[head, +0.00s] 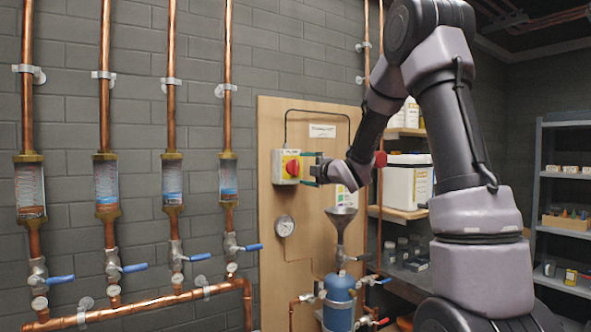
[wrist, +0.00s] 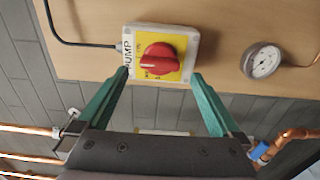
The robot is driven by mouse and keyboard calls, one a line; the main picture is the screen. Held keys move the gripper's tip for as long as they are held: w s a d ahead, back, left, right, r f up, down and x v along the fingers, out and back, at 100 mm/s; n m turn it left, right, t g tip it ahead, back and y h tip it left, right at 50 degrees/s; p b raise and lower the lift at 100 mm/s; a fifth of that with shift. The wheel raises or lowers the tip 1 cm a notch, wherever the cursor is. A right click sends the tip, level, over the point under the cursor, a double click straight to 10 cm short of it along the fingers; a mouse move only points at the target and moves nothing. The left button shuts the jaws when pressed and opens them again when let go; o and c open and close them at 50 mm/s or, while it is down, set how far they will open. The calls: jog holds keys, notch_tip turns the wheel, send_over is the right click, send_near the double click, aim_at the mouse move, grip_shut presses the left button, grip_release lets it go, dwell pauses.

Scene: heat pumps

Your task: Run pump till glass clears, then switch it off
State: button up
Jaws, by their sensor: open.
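The pump switch (head: 286,166) is a grey box with a yellow plate and red knob on a wooden board. My gripper (head: 318,169) is just right of the switch in the head view. In the wrist view my gripper (wrist: 161,76) is open, its green fingers spread either side of the knob, apparently not holding it. Several sight glasses (head: 106,184) hang left; the three right ones show blue, the leftmost sight glass (head: 30,188) looks grey with brown at its bottom.
A dial gauge (head: 285,226) sits below the switch, with a funnel (head: 340,215) and blue cylinder (head: 339,302) beside it. Blue-handled valves (head: 133,267) sit under the glasses. Shelves with a white container (head: 407,185) stand behind my arm.

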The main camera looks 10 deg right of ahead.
aim_at(297, 168)
jog(key=shift+x, duration=2.25)
